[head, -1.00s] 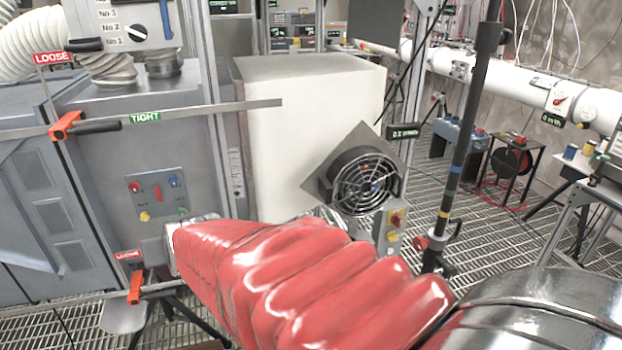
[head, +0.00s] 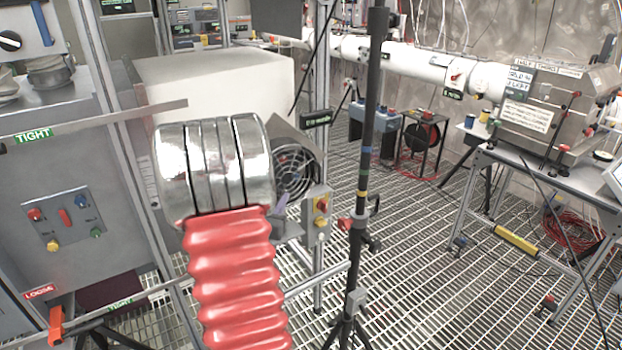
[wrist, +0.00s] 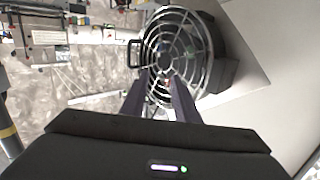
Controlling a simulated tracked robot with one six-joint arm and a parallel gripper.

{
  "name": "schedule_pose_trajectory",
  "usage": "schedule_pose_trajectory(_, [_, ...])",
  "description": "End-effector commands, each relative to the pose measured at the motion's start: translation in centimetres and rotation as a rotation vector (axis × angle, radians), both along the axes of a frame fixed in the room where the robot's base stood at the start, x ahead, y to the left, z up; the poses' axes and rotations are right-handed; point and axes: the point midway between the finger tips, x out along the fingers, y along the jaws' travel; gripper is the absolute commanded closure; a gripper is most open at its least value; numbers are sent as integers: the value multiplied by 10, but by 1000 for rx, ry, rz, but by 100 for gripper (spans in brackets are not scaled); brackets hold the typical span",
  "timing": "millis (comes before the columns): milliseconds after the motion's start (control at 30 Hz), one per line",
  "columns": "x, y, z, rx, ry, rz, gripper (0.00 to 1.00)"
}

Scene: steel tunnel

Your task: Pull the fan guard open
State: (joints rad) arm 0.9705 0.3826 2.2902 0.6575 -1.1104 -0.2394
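The fan guard (wrist: 172,47) is a round wire grille on the front of a black fan housing (wrist: 228,72). A black handle (wrist: 133,54) stands out from the guard's left edge in the wrist view. I cannot tell whether there is a gap between guard and housing. My gripper (wrist: 158,88) is open and empty. Its two dark fingers point at the guard, their tips overlapping its lower part in the picture; contact is unclear. In the head view the guard (head: 293,171) is partly hidden by my arm, and one finger shows just below it.
A pale box-shaped duct (head: 215,82) stands behind the fan. A small button box (head: 318,212) is just below right of it. A black pole on a tripod (head: 366,160) stands close on the right. The grating floor (head: 430,250) further right is mostly clear.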

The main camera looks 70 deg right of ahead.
Motion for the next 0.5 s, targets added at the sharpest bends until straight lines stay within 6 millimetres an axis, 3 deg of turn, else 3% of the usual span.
schedule_pose_trajectory(33, [-20,-8,-6,-18,14,-49,72])
schedule_pose_trajectory(100, [-40,-14,-9,-44,29,-101,72])
schedule_pose_trajectory(200, [-57,-18,-11,-67,43,-143,72])
schedule_pose_trajectory(500, [-61,-18,-11,-75,46,-154,72])
